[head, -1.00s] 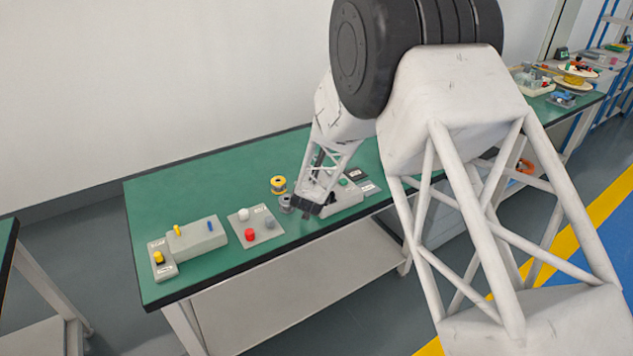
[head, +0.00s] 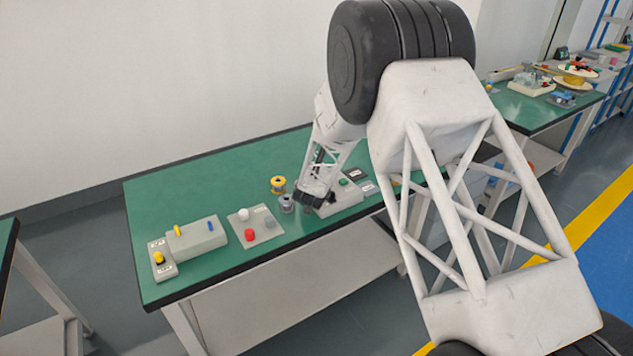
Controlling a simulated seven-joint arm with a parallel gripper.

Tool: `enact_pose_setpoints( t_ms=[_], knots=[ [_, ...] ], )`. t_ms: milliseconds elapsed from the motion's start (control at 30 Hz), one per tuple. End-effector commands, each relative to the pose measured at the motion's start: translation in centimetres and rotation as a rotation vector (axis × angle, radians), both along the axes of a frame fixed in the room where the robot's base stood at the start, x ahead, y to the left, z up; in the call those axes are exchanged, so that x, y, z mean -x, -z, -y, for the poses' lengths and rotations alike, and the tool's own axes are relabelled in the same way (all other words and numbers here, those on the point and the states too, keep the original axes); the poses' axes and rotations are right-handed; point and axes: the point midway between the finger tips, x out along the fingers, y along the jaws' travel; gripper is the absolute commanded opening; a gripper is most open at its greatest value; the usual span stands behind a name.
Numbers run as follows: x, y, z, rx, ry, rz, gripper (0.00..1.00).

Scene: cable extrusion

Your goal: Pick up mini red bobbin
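A small red piece (head: 249,235), which looks like the mini red bobbin, sits on the front left part of a small grey plate (head: 264,236) on the green table. A white piece (head: 244,214) and a grey piece (head: 270,222) are on the same plate. My gripper (head: 309,203) is to the right of and behind the red piece, well apart from it, near a grey spool (head: 286,204). Its dark fingertips are small and partly merge with what lies behind them, so I cannot tell whether they are open or shut.
A yellow-rimmed spool (head: 278,185) stands behind the grey spool. A grey block with yellow and blue pegs (head: 197,239) and a box with a yellow knob (head: 161,259) are at left.

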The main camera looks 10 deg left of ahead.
Motion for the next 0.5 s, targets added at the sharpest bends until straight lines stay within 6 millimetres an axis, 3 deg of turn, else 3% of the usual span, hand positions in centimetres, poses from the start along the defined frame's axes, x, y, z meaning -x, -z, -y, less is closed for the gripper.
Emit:
enact_pose_setpoints(
  t_ms=[367,500],
  knots=[
    [0.02,-0.02,-0.01,0.0,0.0,0.0,0.89],
    [0.04,-0.02,-0.02,0.0,0.0,0.0,0.71]
  ],
)
